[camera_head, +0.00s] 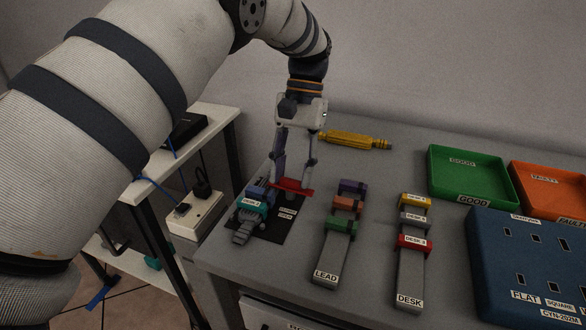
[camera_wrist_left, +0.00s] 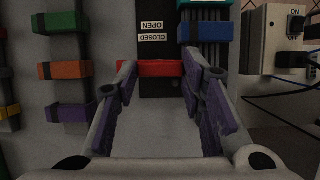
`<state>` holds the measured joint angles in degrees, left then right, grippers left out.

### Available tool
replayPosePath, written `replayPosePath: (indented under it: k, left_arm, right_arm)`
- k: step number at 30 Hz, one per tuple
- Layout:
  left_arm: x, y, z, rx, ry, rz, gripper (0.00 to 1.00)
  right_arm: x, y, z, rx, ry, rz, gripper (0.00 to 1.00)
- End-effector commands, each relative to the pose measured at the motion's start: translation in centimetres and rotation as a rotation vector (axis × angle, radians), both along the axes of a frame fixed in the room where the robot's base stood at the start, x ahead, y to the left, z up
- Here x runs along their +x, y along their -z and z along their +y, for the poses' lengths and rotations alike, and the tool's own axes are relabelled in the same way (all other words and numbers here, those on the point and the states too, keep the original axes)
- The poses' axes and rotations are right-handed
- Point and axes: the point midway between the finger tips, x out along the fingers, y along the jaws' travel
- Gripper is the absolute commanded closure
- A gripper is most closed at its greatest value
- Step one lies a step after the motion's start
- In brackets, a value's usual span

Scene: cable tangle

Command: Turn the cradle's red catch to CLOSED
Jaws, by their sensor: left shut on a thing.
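The cradle's red catch (camera_head: 292,187) is a flat bar lying across the far end of the black cradle plate (camera_head: 270,232). My left gripper (camera_head: 296,178) points down at the catch and is shut on it. In the left wrist view the red catch (camera_wrist_left: 150,68) spans crosswise between the fingertips of my left gripper (camera_wrist_left: 158,68). The upside-down CLOSED label (camera_wrist_left: 152,38) and OPEN label (camera_wrist_left: 151,26) are just beyond it, CLOSED nearer the catch. A grey cable unit with teal and blue clips (camera_head: 252,205) lies on the cradle, left of the labels. My right gripper is out of view.
Right of the cradle lie the LEAD strip (camera_head: 328,262) and DESK strip (camera_head: 410,272) with coloured clips. A yellow tool (camera_head: 354,140) lies behind. Green tray (camera_head: 432,165), orange tray (camera_head: 518,180) and blue board (camera_head: 500,255) stand right. A white socket box (camera_head: 195,222) is left.

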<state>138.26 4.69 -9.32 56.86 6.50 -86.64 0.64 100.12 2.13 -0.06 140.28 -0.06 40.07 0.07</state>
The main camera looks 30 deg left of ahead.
Motion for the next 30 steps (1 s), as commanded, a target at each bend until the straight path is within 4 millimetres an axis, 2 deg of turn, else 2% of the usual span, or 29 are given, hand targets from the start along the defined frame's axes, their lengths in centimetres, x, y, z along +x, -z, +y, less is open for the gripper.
replayPosePath:
  k: [18, 19, 21, 30]
  left_arm:
    - [-0.01, 0.08, 0.04, -0.001, -0.040, 0.000, 0.91]
    - [-0.01, 0.08, 0.04, 0.000, -0.040, 0.000, 0.61]
    - [-0.02, 0.07, 0.04, 0.000, -0.039, 0.000, 0.45]
    - [0.03, -0.05, 0.05, 0.000, -0.038, -0.001, 0.43]
  right_arm:
    - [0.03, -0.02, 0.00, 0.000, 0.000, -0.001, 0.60]
    - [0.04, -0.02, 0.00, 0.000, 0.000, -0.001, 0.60]
    - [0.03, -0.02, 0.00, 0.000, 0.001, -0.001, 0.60]
    - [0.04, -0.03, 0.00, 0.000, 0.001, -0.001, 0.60]
